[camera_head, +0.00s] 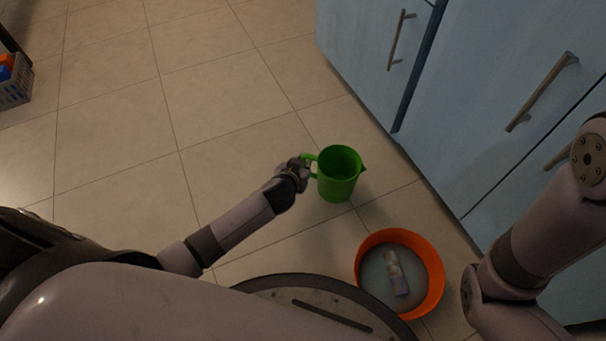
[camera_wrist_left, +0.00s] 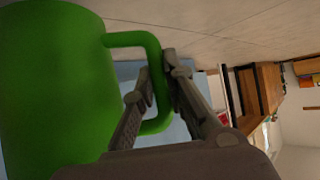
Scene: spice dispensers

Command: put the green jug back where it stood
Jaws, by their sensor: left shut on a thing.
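The green jug (camera_head: 340,180) is in the middle of the head view, upright, its spout to the right and its handle to the left. My left gripper (camera_head: 303,164) is shut on the jug's handle. In the left wrist view the jug (camera_wrist_left: 50,85) fills the left side, and the fingers of my left gripper (camera_wrist_left: 156,90) close around its handle. I cannot tell whether the jug touches the floor. My right arm shows at the right of the head view, but its gripper is out of view.
An orange basin (camera_head: 437,272) with a small pale object (camera_head: 396,275) in it stands on the floor below and right of the jug. Blue cabinets (camera_head: 470,100) line the right side. A grey basket (camera_head: 14,90) is at far left. The tiled floor (camera_head: 150,130) between is clear.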

